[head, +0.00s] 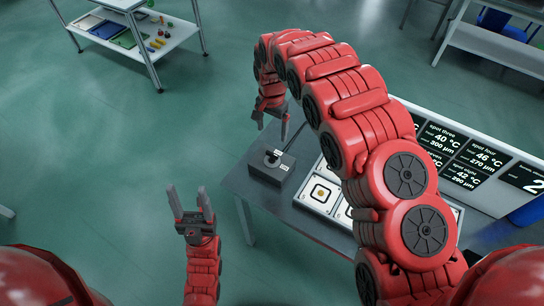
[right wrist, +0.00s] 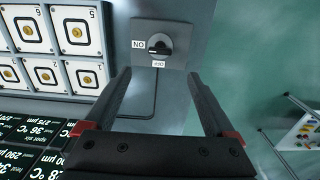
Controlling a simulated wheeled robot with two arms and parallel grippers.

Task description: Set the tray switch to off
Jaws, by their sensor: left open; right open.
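The switch (right wrist: 158,45) is a dark round knob on a grey box (head: 268,172) at the table's left end. In the right wrist view, an ON label (right wrist: 138,44) sits left of the knob and an OFF label (right wrist: 158,63) sits below it. The knob's light mark is too small to read its setting surely. My right gripper (head: 271,126) is open and empty above the box. In its wrist view the knob lies beyond and between the fingertips (right wrist: 158,78), apart from them. My left gripper (head: 188,196) is open and empty, left of the table.
Square numbered panels (head: 318,194) lie beside the switch box. A black-and-white display board (head: 460,155) stands behind them. My right arm hides part of the table in the head view. A white cart (head: 175,35) with small items stands at the upper left. Open floor lies left.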

